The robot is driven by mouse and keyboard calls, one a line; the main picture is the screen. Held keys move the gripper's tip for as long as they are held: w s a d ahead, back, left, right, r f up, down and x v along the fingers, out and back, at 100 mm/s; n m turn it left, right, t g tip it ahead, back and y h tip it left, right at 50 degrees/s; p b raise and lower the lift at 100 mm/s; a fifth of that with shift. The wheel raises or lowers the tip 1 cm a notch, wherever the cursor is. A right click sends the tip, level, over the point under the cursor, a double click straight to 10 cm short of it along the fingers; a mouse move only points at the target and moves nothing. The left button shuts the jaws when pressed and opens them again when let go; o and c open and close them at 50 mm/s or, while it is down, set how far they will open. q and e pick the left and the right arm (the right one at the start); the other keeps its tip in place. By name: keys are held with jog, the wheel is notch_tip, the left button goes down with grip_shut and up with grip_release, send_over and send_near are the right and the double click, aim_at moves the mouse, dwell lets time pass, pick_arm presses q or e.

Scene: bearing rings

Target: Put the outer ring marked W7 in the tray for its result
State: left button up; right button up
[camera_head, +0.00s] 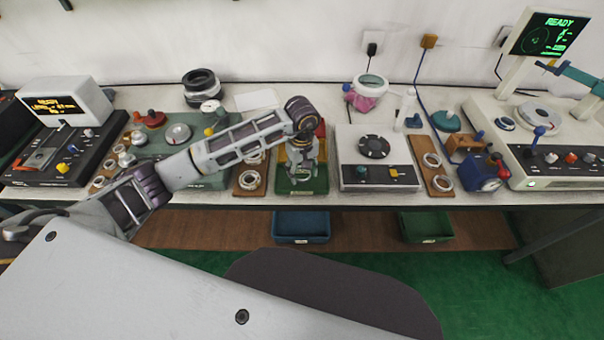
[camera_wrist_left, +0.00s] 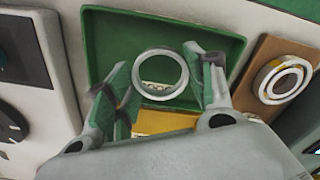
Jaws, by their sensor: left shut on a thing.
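My left gripper (camera_head: 300,168) is over the green tray (camera_head: 314,187) at the middle of the bench. In the left wrist view it is shut on a bare metal ring (camera_wrist_left: 139,73), held between its two fingers. The green tray (camera_wrist_left: 101,24) lies under the ring in that view, and a yellow surface (camera_wrist_left: 165,122) shows beside it. Whether the ring touches the tray floor I cannot tell. Small pale marks show through the ring's hole; no W7 mark can be read. My right gripper is not in view.
A wooden board with rings (camera_head: 249,180) stands left of the green tray, and a white device with a dark dial (camera_head: 374,147) stands right of it. Another ring board (camera_head: 432,165) is further right. Blue (camera_head: 302,226) and green (camera_head: 427,227) bins sit below the bench.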

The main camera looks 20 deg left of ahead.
pick_arm(q)
jog(key=shift+f, duration=1.05)
jog(key=o, duration=1.2)
jog(key=shift+c, duration=0.2)
jog(key=shift+r, duration=0.6)
notch_tip(320, 180, up, 5)
jog(key=shift+f, duration=0.2)
notch_tip(320, 180, up, 6)
jog(key=shift+r+b, duration=0.2)
jog(key=shift+b, duration=0.1)
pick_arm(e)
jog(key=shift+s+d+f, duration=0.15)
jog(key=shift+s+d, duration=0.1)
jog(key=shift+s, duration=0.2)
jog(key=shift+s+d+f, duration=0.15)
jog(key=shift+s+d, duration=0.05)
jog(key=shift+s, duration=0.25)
